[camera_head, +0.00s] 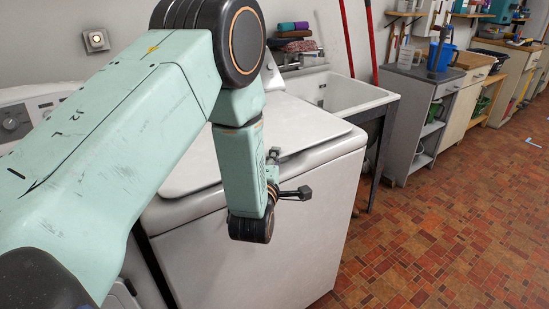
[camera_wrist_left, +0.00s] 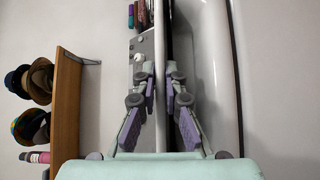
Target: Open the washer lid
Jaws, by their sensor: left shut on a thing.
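The white washer (camera_head: 270,250) stands in the middle of the head view, with its white lid (camera_head: 305,125) on top. The lid lies nearly flat in the head view. In the wrist view the lid's edge (camera_wrist_left: 160,30) runs as a thin pale strip, with a dark gap between it and the washer body (camera_wrist_left: 207,60). My left gripper (camera_head: 277,168) is at the lid's front edge, partly hidden by my arm. In the wrist view the fingers of this gripper (camera_wrist_left: 162,90) are on both sides of the lid edge, shut on it. My right gripper is not in view.
A utility sink (camera_head: 345,95) stands to the right behind the washer. Another machine with a dial (camera_head: 12,122) is at the left. Folded cloths (camera_head: 293,36) lie behind the lid. A grey cabinet (camera_head: 405,115) is farther right. The tiled floor (camera_head: 440,230) at right is mostly clear.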

